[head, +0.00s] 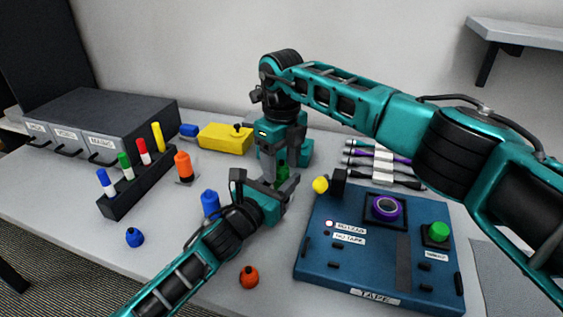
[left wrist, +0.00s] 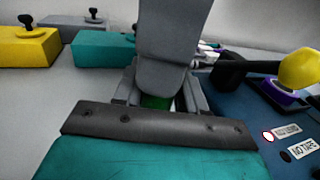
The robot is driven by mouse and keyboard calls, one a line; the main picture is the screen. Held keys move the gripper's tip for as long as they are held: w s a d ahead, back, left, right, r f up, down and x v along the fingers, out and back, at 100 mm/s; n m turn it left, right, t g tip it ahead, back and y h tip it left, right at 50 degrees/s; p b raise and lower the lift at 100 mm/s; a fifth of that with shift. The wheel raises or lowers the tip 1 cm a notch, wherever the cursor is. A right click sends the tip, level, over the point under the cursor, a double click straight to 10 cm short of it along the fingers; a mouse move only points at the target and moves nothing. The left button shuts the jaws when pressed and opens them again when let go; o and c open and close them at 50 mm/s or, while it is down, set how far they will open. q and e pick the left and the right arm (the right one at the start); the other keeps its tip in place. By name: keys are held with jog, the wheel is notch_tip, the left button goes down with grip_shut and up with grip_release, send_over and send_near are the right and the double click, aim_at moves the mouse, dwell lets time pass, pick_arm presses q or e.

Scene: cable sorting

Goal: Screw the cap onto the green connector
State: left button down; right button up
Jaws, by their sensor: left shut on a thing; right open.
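A green piece, likely the green connector (head: 283,171), stands between my two grippers near the middle of the table. It is mostly hidden; a sliver of it also shows in the left wrist view (left wrist: 157,102). My left gripper (head: 279,186) is shut on it from the front. My right gripper (head: 281,158) points down from above, open, with its fingers around or just beside the green piece's top. A large grey right finger blocks the left wrist view. I cannot make out a green cap; whether one sits between the right fingers is hidden.
The blue tape device (head: 335,264) with a yellow-knobbed lever (head: 320,184) is close on the right. A yellow block (head: 225,139) and teal block (left wrist: 100,48) are behind.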

notch_tip(320, 180, up, 12)
dwell(0.4)
jog(key=shift+f, duration=0.1)
pick_arm(q)
jog(key=c, duration=0.6)
grip_release()
jog(key=shift+o, duration=0.2)
jog(key=v, duration=1.3)
jog(key=shift+f, duration=0.1)
pick_arm(e)
jog(key=shift+s, duration=0.1)
